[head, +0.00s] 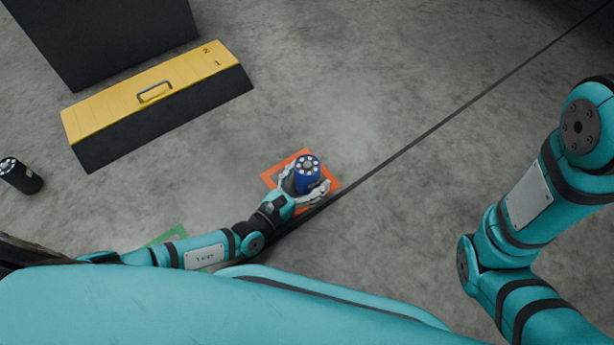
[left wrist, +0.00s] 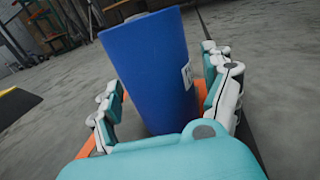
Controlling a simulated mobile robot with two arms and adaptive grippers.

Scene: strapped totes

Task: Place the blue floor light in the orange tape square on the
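The blue floor light (head: 306,181) stands upright inside the orange tape square (head: 271,178) on the concrete floor, its pale-dotted top facing up. My left gripper (head: 307,187) is around it, with one finger on each side. In the left wrist view the blue light (left wrist: 155,65) fills the space between the fingers (left wrist: 168,95). The fingers look spread, with narrow gaps beside the light and orange tape showing between it and the right-hand finger. Contact at the light's base is hidden. My right arm shows at the right, but its gripper is out of view.
A black floor light (head: 20,176) stands at the far left. A green tape mark (head: 172,236) is partly hidden by my left arm. A yellow-topped black step box (head: 150,95) and a large dark box (head: 105,35) stand behind. A dark floor line (head: 430,128) passes the square; floor beyond is clear.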

